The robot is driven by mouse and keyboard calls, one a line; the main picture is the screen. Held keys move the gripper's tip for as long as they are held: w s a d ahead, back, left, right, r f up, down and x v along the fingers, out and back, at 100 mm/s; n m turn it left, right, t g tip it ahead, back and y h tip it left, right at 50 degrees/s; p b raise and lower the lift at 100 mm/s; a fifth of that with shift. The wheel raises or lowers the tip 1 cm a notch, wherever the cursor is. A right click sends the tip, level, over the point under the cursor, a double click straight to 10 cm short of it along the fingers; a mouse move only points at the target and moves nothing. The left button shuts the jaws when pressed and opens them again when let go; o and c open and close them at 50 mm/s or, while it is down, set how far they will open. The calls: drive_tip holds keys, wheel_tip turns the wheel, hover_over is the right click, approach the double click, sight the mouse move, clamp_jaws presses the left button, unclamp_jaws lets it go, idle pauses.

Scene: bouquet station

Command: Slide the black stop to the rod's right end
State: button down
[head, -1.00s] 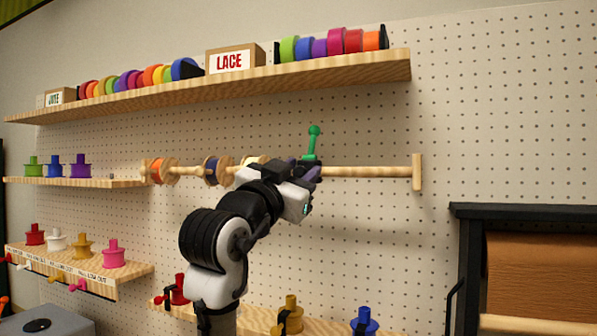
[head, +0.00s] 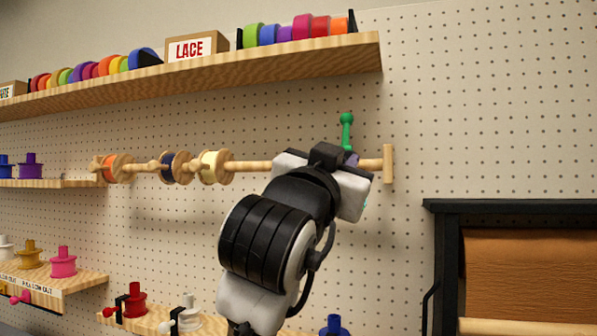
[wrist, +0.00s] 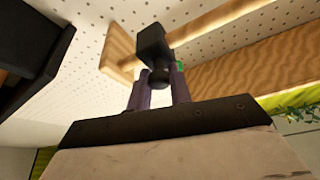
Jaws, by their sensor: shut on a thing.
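The black stop (wrist: 152,43) sits on the wooden rod (wrist: 205,22) near its end plate in the wrist view. My gripper (wrist: 158,85) is shut on the stop's rounded lower part, with a purple finger on either side. In the head view my gripper (head: 350,160) is at the right part of the rod (head: 250,167), and my arm hides most of the stop. A green lever (head: 347,132) stands up there. A short bare piece of rod shows between my gripper and the right end plate (head: 389,164).
An orange spool (head: 110,168), a dark blue spool (head: 168,167) and a cream spool (head: 208,165) hang on the rod's left part. A shelf (head: 290,62) with ribbon rolls runs above. A black-framed paper roll holder (head: 437,260) stands at the lower right.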

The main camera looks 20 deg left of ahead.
drive_tip(key=shift+d, duration=0.4)
drive_tip(key=c, duration=1.3)
unclamp_jaws()
drive_tip(key=shift+o, duration=0.2)
drive_tip(key=shift+a, duration=0.1)
drive_tip(key=shift+f, duration=0.1)
drive_tip(key=b+v, duration=0.5)
drive_tip(key=v, duration=0.8)
drive_tip(key=shift+s+b, duration=0.3)
drive_tip(key=shift+s, duration=0.05)
drive_tip(key=shift+a+f, duration=0.1)
